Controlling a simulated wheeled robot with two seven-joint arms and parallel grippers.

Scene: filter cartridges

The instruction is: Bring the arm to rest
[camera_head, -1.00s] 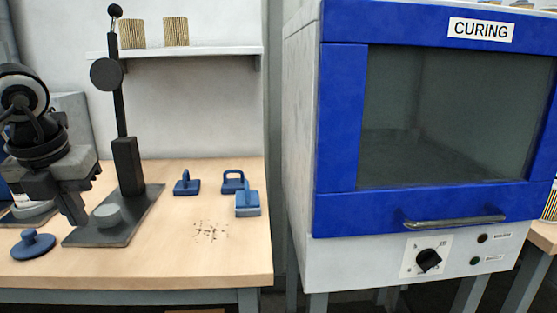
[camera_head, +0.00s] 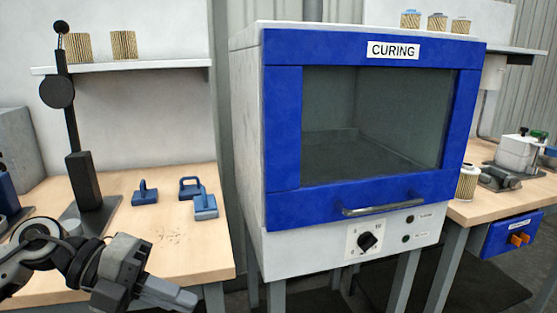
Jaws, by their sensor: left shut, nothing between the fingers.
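My left gripper (camera_head: 170,295) is at the lower left of the head view, in front of the left bench's front edge. Its fingers are together and nothing shows between them. The left arm comes in from the left edge, low and bent. My right arm and gripper do not show.
The left bench (camera_head: 185,255) holds a dark stand (camera_head: 84,180) and several blue handled blocks (camera_head: 205,204). The curing oven (camera_head: 285,215) stands right of it with its door shut. A right bench (camera_head: 490,208) holds a filter cartridge (camera_head: 467,183). Cartridges stand on a shelf (camera_head: 140,65).

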